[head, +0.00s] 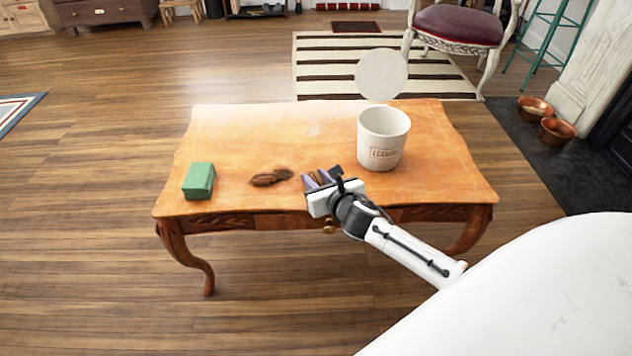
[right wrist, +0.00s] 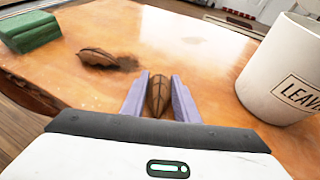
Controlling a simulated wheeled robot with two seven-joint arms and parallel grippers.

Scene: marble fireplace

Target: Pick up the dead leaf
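A brown dead leaf (right wrist: 158,97) stands between the fingers of my right gripper (right wrist: 160,88) in the right wrist view, filling the narrow gap with its sides against them. In the head view my right gripper (head: 321,180) is low over the table's front edge, left of the mug. A second brown dead leaf (head: 268,178) lies curled on the table just left of the gripper. It also shows in the right wrist view (right wrist: 97,57). My left gripper is not in view.
The wooden table (head: 260,130) bears a green block (head: 199,181) at the left and a white mug (head: 383,140), lettered "LEAVES", at the right. A white disc (head: 381,74) shows behind the mug. The table's back left is clear. A chair (head: 457,25) stands beyond.

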